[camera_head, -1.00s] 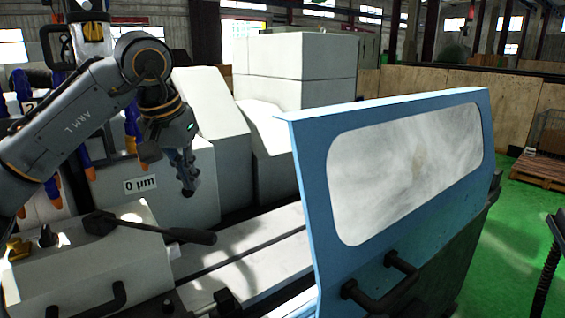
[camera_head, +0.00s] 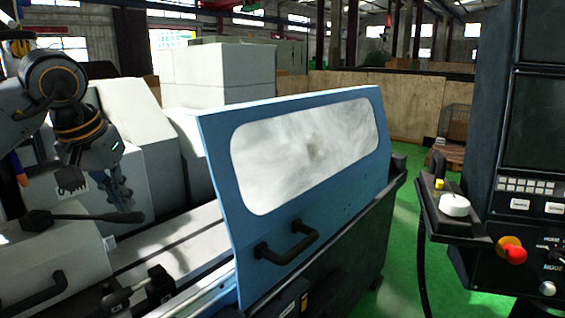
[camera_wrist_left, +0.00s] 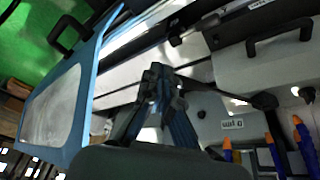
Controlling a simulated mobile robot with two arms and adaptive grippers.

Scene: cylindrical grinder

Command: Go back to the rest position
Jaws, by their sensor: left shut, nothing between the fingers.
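My left arm comes in from the left in the head view. My left gripper (camera_head: 120,201) is shut and empty, pointing down over the grinder's bed, in front of the white housing (camera_head: 122,150). In the left wrist view its fingertips (camera_wrist_left: 158,72) are together, with the grey bed rails (camera_wrist_left: 125,72) behind them. My right gripper is in neither view.
A blue door (camera_head: 215,150) with a window and black handle (camera_head: 287,248) stands right of the gripper. A black lever (camera_head: 85,217) lies below it. A control panel (camera_head: 530,190) with a red button stands at right. Green floor (camera_head: 405,220) shows between.

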